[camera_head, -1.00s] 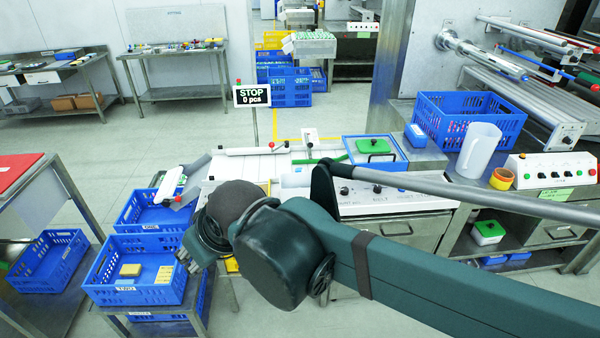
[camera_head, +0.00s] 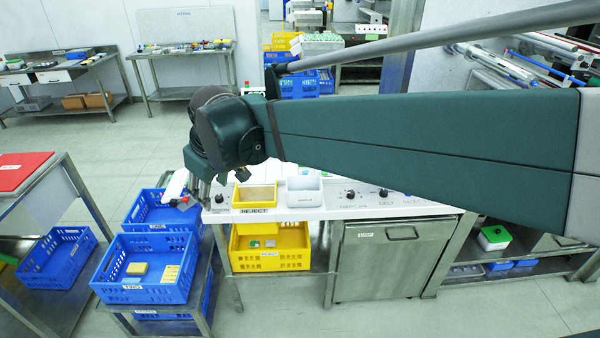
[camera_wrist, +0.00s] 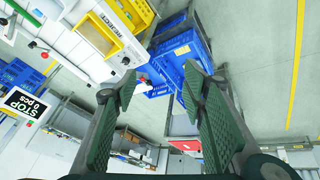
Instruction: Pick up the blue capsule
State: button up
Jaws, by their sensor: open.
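I cannot make out a blue capsule in either view. My gripper (camera_head: 198,188) hangs at the left end of the white machine table, pointing down, near the yellow REJECT tray (camera_head: 255,196). In the wrist view my gripper (camera_wrist: 160,85) has its two green pads wide apart with nothing between them. The REJECT tray (camera_wrist: 104,32) shows at the upper left there, outside the fingers. My arm hides much of the machine table in the head view.
A white bin (camera_head: 304,197) stands right of the REJECT tray. A yellow crate (camera_head: 270,252) with small green and grey-blue pieces is on the shelf below. A blue crate (camera_head: 148,292) with yellow and grey pieces stands left. The STOP sign (camera_wrist: 24,104) shows in the wrist view.

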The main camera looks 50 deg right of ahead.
jog(key=w+d+f+n+g, duration=0.1)
jog(key=w+d+f, duration=0.1)
jog(key=w+d, duration=0.55)
jog(key=w+d+f+n+g+p, duration=0.15)
jog(key=w+d, duration=0.25)
jog(key=d, duration=0.6)
jog(key=w+d+f+n+g, duration=0.1)
jog(key=w+d+f, duration=0.1)
jog(key=w+d, duration=0.5)
jog(key=d+f+n, duration=0.1)
jog(key=d+f, duration=0.5)
jog(key=d, duration=0.4)
jog(key=d+f+n+g, duration=0.1)
jog(key=d+f, duration=0.6)
jog(key=d, duration=0.3)
jog(key=d+f+n+y+p, duration=0.1)
jog(key=d+f, duration=0.5)
jog(key=d, duration=0.5)
jog(key=shift+s+f+g, duration=0.35)
jog(key=shift+f, duration=0.05)
jog(key=shift+s+d+f, duration=0.15)
jog(key=shift+d+f, duration=0.2)
jog(key=shift+f, duration=1.3)
